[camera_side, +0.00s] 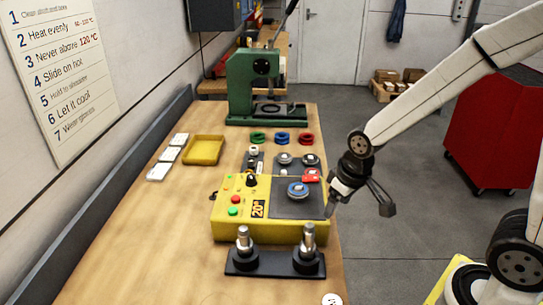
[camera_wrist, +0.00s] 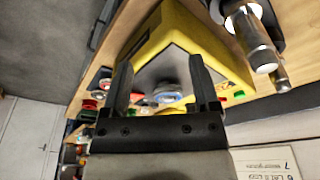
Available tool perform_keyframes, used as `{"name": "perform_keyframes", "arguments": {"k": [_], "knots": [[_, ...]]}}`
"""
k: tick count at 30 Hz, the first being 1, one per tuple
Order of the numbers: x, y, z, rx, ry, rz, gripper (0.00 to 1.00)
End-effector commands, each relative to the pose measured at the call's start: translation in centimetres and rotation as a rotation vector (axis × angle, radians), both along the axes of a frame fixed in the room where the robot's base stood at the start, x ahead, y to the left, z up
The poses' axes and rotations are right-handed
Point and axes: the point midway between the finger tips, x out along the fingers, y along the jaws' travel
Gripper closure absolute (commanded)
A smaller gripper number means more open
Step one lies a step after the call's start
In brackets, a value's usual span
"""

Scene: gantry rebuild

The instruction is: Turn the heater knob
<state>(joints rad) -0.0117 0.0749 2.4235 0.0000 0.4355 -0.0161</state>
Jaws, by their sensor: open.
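The yellow heater (camera_side: 228,215) stands on the bench, with a dark plate (camera_side: 285,208) on its right part. The black heater knob (camera_side: 251,180) is at the back of its control panel, near red and green buttons and a display reading 20°. A blue ring-shaped part (camera_side: 298,189) sits on the plate. My gripper (camera_side: 357,207) is open and empty, at the heater's right side beyond the bench edge, apart from the knob. In the wrist view, the heater (camera_wrist: 185,30) and blue part (camera_wrist: 167,97) show beyond the fingers; I cannot make out the knob there.
A black stand with two metal posts (camera_side: 275,264) is in front of the heater. A green press (camera_side: 240,85) is at the back, with blue, green and red rings before it. A yellow tray (camera_side: 203,150) is at left. The bench's left front is clear.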

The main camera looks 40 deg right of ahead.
Motion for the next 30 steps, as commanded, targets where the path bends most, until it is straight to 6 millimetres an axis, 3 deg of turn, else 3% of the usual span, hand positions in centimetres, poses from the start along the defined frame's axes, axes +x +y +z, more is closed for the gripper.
{"name": "perform_keyframes", "arguments": {"k": [15, 30], "knots": [[12.1, 2.0, 2.8, -0.013, 0.09, 0.102, 0.22], [21.2, 4.7, 4.7, -0.024, 0.176, 0.2, 0.22]]}}
